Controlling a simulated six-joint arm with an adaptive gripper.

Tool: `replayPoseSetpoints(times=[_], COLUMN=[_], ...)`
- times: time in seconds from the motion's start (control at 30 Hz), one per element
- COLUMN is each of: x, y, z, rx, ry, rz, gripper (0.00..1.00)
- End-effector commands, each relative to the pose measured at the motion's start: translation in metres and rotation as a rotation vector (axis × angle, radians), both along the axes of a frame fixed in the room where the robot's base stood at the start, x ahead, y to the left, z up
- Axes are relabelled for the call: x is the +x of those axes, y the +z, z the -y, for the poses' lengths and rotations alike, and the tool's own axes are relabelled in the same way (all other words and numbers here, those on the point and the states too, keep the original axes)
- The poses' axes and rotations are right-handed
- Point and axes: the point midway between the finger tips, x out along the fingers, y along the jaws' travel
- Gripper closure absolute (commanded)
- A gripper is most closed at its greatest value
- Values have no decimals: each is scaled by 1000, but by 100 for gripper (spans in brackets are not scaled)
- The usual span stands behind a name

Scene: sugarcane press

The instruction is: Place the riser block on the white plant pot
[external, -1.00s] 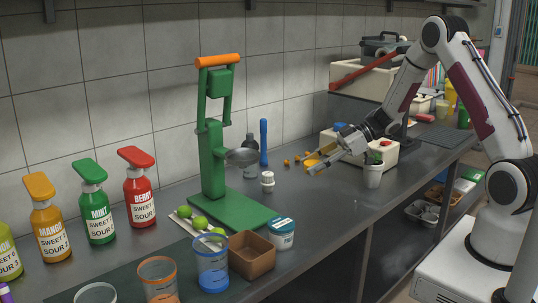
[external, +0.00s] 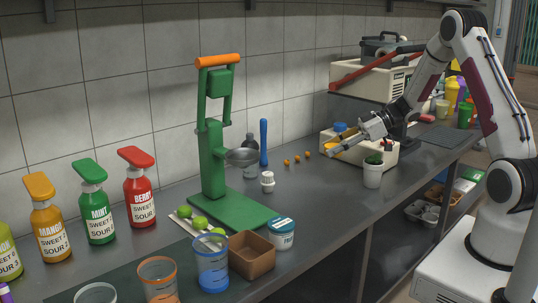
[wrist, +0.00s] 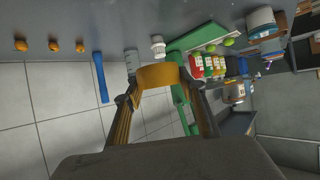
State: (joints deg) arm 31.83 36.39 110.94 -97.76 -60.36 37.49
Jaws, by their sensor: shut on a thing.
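The yellow riser block (wrist: 160,75) is between my fingers in the wrist view. In the external view only a small yellow part of it (external: 337,148) shows at the fingertips. My gripper (external: 345,144) is shut on the block and holds it above the counter, left of and higher than the plant pot. The gripper's two fingers also show in the wrist view (wrist: 162,90). The white plant pot (external: 372,177) stands upright near the counter's front edge, with a dark green plant at its top. The pot is not recognisable in the wrist view.
A cream box (external: 380,153) with coloured items stands behind the pot. The green press (external: 212,160) stands left. The counter between press and pot is largely clear.

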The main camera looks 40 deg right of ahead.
Motion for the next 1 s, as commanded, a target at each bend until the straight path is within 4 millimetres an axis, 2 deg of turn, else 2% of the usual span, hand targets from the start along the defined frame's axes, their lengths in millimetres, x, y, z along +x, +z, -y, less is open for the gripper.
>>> replayPoseSetpoints(times=[0.03,0.2,0.4,0.53,0.67,1.0], x=[-3,-17,-40,-57,-71,-76], y=[6,25,45,56,64,60], z=[15,58,103,127,140,136], rx=[0,-1,0,-1,1,1], ry=[-29,-114,-221,-285,-337,-364], rz=[1,2,1,2,0,0], gripper=[82,82,82,82,82,82])
